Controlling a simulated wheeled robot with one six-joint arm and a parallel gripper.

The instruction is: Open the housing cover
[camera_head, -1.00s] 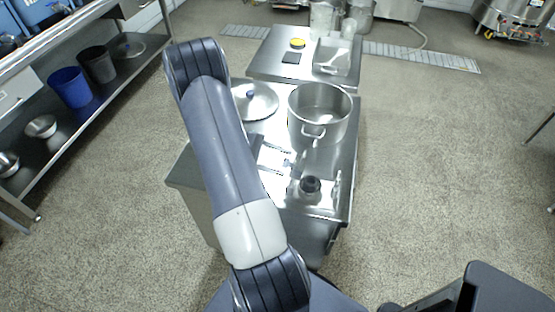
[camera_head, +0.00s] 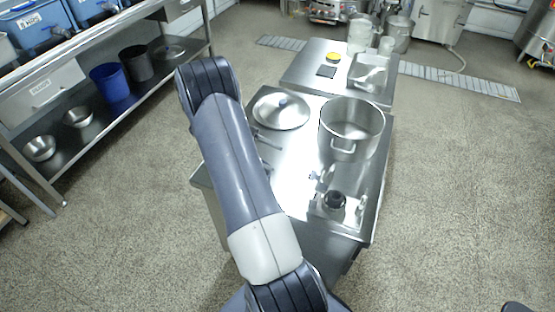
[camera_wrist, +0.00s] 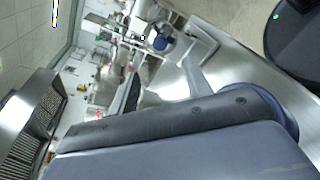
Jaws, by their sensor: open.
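A steel bench (camera_head: 290,190) with a flat top stands in front of me in the head view. At its near right is a small metal fitting with a black knob (camera_head: 335,200). I cannot tell whether this is part of the housing cover; no cover is clearly recognisable. My gripper (camera_head: 268,150) shows only in part at the right side of my arm, over the bench's left part. Its jaws are open and nothing is seen between them. My arm hides part of the bench's left side. In the wrist view, my own blue-grey link fills the bottom.
A second table (camera_head: 310,62) behind holds a yellow-topped item (camera_head: 333,57) and a tray (camera_head: 369,72). A shelf (camera_head: 100,125) with bins is at left. Floor is free right.

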